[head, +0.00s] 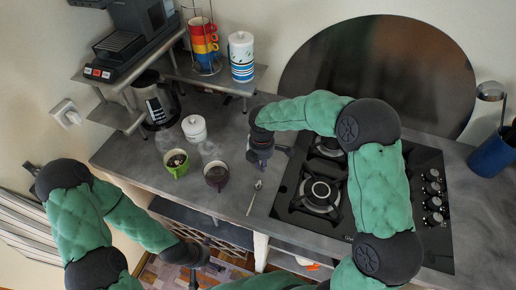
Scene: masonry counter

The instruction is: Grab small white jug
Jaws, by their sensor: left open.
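A small white lidded pot (194,128), the closest match to the small white jug, stands upright on the grey counter behind two cups. I cannot make out a spout or handle on it. My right gripper (259,158) points down over the counter, to the right of the pot and apart from it. Its fingers are dark and small, so whether it is open or shut is unclear. My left gripper (203,264) is open, low in front of the counter's front edge, well away from the pot.
A green cup (177,163) and a dark purple cup (216,175) stand in front of the pot. A spoon (254,196) lies right of them. A black gas hob (318,195) fills the right.

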